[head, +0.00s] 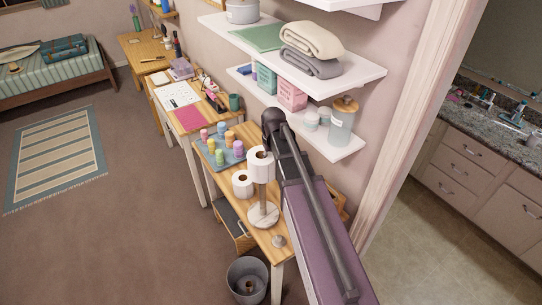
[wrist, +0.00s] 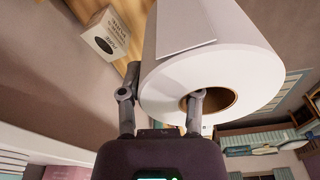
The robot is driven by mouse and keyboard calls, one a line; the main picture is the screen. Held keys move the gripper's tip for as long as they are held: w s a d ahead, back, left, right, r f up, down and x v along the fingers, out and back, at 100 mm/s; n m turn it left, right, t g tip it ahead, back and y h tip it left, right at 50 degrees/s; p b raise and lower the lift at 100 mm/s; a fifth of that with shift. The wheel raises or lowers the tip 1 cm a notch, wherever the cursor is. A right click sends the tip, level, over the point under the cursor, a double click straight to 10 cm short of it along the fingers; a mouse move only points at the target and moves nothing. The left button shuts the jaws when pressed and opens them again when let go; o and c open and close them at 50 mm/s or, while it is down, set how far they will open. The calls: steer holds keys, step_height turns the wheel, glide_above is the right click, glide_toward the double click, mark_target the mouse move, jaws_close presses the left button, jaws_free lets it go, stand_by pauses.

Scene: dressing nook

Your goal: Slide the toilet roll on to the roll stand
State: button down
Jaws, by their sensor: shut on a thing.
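The held toilet roll (head: 261,167) is white with a brown core and appears upright. My gripper (head: 268,148) is shut on its wall; in the wrist view one finger is inside the core of the roll (wrist: 190,60) and the other is outside. The roll stand has a pale round base (head: 263,215) and an upright post (head: 262,194) on the wooden table. The roll appears in line with the post's upper part. I cannot tell whether the post is inside the core. The stand is not clear in the wrist view.
A second white roll (head: 242,184) stands just left of the post. A blue-grey tray (head: 207,160) with several coloured bottles lies behind. A small knob-like object (head: 279,241) lies near the table's front. Wall shelves (head: 345,148) overhang at right; a grey bin (head: 247,280) stands below.

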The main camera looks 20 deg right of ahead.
steer(key=shift+f+b, duration=3.4)
steer(key=shift+f, duration=0.05)
stand_by(1.1)
steer(key=shift+c, duration=1.1)
jaws_free()
steer(key=shift+r, duration=0.2)
